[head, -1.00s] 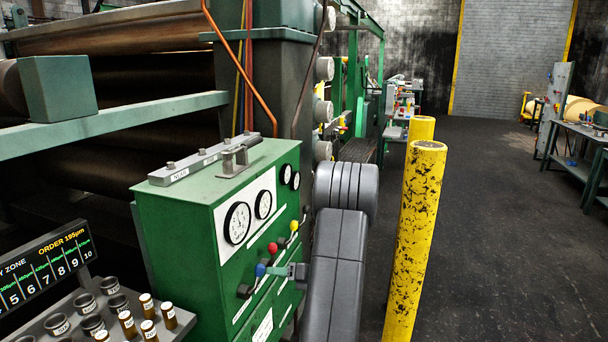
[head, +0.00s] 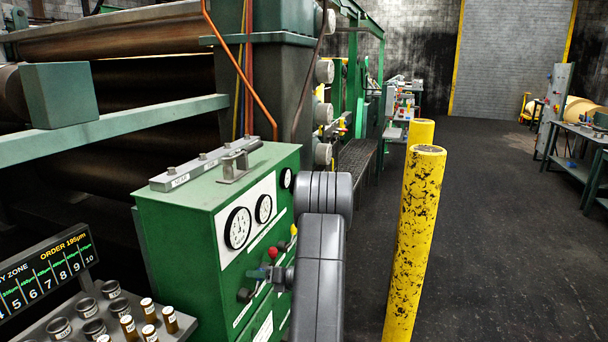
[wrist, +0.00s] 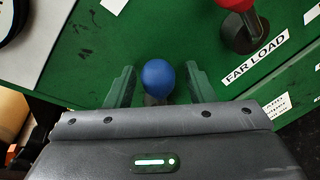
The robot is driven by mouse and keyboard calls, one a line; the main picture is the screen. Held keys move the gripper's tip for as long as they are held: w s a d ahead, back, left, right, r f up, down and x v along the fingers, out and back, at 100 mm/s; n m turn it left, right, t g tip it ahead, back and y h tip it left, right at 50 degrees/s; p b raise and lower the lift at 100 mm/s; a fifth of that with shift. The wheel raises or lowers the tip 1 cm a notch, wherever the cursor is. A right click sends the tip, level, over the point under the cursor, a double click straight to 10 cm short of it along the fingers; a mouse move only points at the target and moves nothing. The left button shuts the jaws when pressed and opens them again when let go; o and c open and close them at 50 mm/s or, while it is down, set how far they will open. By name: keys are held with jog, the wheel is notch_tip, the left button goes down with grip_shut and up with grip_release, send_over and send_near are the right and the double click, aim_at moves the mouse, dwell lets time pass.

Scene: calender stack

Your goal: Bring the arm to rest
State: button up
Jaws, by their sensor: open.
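My gripper (wrist: 159,68) is open in the wrist view, with one green finger on each side of a blue ball knob (wrist: 158,80). I cannot tell whether the fingers touch the knob. In the head view my gripper (head: 264,273) is at the front of the green control cabinet (head: 175,225), and the blue knob is mostly hidden there. My grey arm rises beside the cabinet's right edge. A red knob (head: 272,253) sits just above the gripper, and it also shows at the top right of the wrist view (wrist: 236,3). A "FAR LOAD" label (wrist: 255,52) lies below the red knob.
A yellow knob (head: 293,231) and round gauges (head: 238,228) are on the cabinet face. Worn yellow posts (head: 415,240) stand right of my arm. A rack of small cups and vials (head: 110,315) is at lower left.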

jog(key=shift+a+f+n+b, duration=0.2)
jog(key=shift+a+n+b, duration=0.1)
jog(key=shift+b, duration=0.45)
jog(key=shift+s+r+n+t+b, duration=0.3)
jog(key=shift+s+r+n+b, duration=0.05)
jog(key=shift+s+n+b, duration=0.1)
jog(key=shift+r, duration=0.1)
